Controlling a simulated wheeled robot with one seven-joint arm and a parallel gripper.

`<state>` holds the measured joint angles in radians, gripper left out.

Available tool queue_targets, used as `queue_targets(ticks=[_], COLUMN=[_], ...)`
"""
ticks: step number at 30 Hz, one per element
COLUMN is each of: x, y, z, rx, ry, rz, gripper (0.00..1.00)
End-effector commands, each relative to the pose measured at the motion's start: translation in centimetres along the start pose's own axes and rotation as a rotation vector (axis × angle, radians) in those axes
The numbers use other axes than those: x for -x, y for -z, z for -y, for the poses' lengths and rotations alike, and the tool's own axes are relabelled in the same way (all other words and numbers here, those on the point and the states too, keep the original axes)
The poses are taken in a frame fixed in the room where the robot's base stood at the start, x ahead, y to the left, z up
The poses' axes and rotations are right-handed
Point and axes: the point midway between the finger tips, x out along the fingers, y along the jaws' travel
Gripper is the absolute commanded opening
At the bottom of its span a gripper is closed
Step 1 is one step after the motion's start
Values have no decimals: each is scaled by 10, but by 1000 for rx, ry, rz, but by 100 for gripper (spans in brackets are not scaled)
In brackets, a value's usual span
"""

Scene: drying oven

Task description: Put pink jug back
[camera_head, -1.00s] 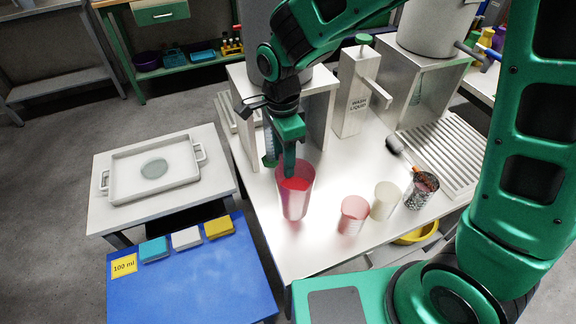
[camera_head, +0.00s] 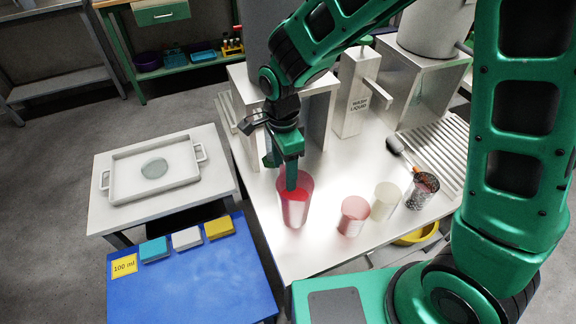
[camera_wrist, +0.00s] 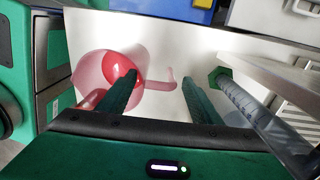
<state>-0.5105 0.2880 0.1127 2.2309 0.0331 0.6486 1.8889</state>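The pink jug (camera_head: 295,210), holding red liquid, stands upright on the metal table near its left edge. In the wrist view the jug (camera_wrist: 92,68) is seen from above with its handle (camera_wrist: 160,84) pointing right. My gripper (camera_head: 291,182) is low at the jug. In the wrist view its fingers (camera_wrist: 159,80) are apart, with the handle between them. The left finger overlaps the jug's mouth; I cannot tell whether it is inside. The right finger is beyond the handle's end, with a visible gap.
A pink cup (camera_head: 353,217), a cream cup (camera_head: 386,201) and a speckled cup (camera_head: 421,191) stand right of the jug. A wash-liquid dispenser (camera_head: 354,95) stands behind. A clear cylinder with a green end (camera_wrist: 245,100) is close to the right finger. A blue table (camera_head: 195,280) lies at front left.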

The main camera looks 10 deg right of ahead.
Motion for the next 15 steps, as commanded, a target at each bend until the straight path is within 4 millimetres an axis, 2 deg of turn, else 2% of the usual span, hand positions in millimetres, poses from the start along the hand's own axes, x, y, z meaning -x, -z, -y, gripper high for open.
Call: queue_targets(ticks=[7,15], x=[11,61], y=[0,1], z=[0,1], rx=[-1,-2], ry=[2,5], rz=[1,1], gripper=[59,59])
